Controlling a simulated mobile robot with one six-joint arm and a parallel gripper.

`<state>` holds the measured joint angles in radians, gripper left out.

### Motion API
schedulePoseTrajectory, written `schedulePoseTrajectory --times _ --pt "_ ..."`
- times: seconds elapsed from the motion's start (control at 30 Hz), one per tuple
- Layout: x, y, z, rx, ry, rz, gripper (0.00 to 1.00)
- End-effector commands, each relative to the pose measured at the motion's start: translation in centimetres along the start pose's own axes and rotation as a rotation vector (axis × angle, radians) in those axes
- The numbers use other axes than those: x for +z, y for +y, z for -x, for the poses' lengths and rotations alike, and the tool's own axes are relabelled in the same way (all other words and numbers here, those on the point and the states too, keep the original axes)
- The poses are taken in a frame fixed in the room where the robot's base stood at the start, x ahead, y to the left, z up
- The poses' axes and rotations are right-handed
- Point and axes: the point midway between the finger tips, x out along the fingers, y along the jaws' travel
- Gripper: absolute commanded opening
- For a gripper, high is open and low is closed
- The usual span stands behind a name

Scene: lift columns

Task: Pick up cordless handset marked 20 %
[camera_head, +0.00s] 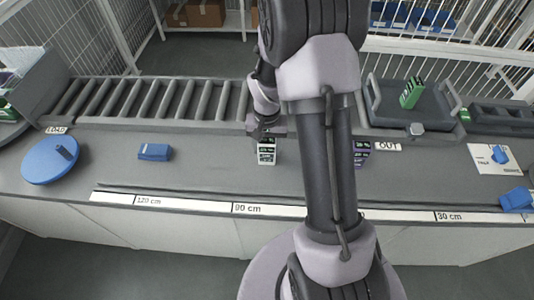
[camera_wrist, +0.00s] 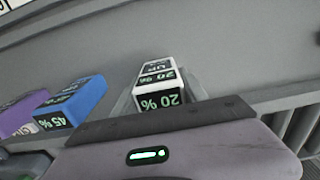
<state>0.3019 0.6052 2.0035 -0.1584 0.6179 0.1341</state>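The white cordless handset (camera_head: 267,156) stands on the grey counter under my gripper (camera_head: 267,134) in the head view. In the wrist view the same handset (camera_wrist: 160,96) shows a black label reading 20 % in green. Grey finger parts appear at both sides of it, close to its walls. I cannot tell whether they touch it or whether the gripper is shut. The lower part of the handset is hidden by the gripper body in the wrist view.
A blue handset marked 45 % (camera_wrist: 78,102) and a purple one (camera_wrist: 22,114) stand to the left in the wrist view. A roller conveyor (camera_head: 150,100) runs behind. A tray (camera_head: 420,112) holds a green handset (camera_head: 411,92). A blue block (camera_head: 155,152) lies left.

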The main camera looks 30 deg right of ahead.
Motion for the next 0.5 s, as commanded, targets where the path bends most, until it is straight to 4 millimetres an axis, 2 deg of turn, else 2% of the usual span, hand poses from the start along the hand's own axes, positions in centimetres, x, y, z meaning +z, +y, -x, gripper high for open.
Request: schedulePoseTrajectory --times 0.03,0.2,0.23,0.5 --pt "-0.01 0.00 0.01 0.000 0.000 0.000 0.37" --pt "-0.01 0.00 0.01 0.000 0.000 0.000 0.04" --pt "-0.01 0.00 0.01 0.000 0.000 0.000 0.00" --pt "-0.03 -0.01 0.27 0.000 0.001 0.000 0.00"
